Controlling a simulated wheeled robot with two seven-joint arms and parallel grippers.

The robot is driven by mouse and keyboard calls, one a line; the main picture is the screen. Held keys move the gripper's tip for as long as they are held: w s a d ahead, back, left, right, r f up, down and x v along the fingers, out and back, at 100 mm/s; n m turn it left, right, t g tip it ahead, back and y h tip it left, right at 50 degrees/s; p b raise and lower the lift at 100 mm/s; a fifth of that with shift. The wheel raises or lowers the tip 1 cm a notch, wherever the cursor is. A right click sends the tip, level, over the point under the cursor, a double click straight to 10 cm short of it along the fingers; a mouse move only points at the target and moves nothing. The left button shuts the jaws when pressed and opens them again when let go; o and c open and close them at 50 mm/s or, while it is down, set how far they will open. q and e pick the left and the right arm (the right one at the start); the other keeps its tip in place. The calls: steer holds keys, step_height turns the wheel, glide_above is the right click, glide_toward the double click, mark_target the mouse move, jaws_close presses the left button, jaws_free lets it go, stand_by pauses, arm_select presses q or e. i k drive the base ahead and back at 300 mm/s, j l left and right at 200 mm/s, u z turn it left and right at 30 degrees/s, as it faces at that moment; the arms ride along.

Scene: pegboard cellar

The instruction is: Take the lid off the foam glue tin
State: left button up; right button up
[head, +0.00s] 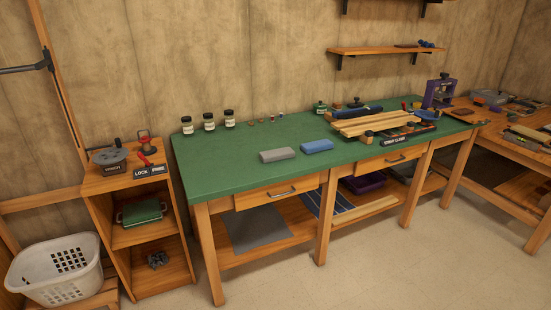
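No tin can be named for certain as the foam glue tin, since the small labels are unreadable. A small green container (321,108) with a dark top stands farther right near the wall. All look upright and closed. Neither of my grippers is in view.
The green-topped bench (230,170) has a clear front left. A grey block (277,155) and a blue block (316,146) lie mid-bench. Wooden strips (372,123) and tools crowd its right. A wooden shelf unit (110,184) and white basket (56,268) stand left.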

mark_target(432, 109)
steer(key=i+l+z, duration=0.35)
steer(key=i, duration=0.55)
steer(key=i+j+z, duration=0.1)
steer(key=i+z, duration=0.25)
steer(key=i, duration=0.55)
steer(key=i+j+z, duration=0.3)
steer(key=i, duration=0.6)
steer(key=l, duration=0.1)
